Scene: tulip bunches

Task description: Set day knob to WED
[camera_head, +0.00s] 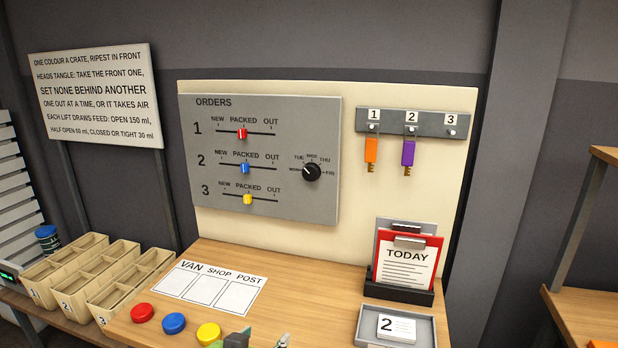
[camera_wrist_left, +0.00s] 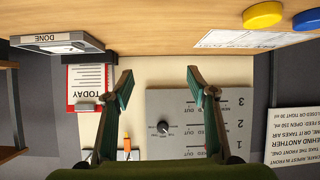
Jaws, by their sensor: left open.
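The day knob (camera_head: 312,171) is a round black knob on the right of the grey ORDERS panel (camera_head: 320,120). MON, TUE, WED, THU and FRI labels ring it. Its pale mark points up and left, towards the MON and TUE side; I cannot tell exactly which label. The knob also shows in the upside-down left wrist view (camera_wrist_left: 163,128), between my open fingers but beyond them. My left gripper (camera_head: 260,340) is at the bottom edge of the head view, low in front of the panel. My right gripper is not in view.
Red, blue and yellow sliders (camera_head: 243,133) sit near PACKED. Orange and purple tags (camera_head: 408,152) hang right of the knob. The TODAY clipboard (camera_head: 408,262) and a tray (camera_head: 422,344) stand lower right. Colored buttons (camera_head: 173,323) line the table's front. The panel front is clear.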

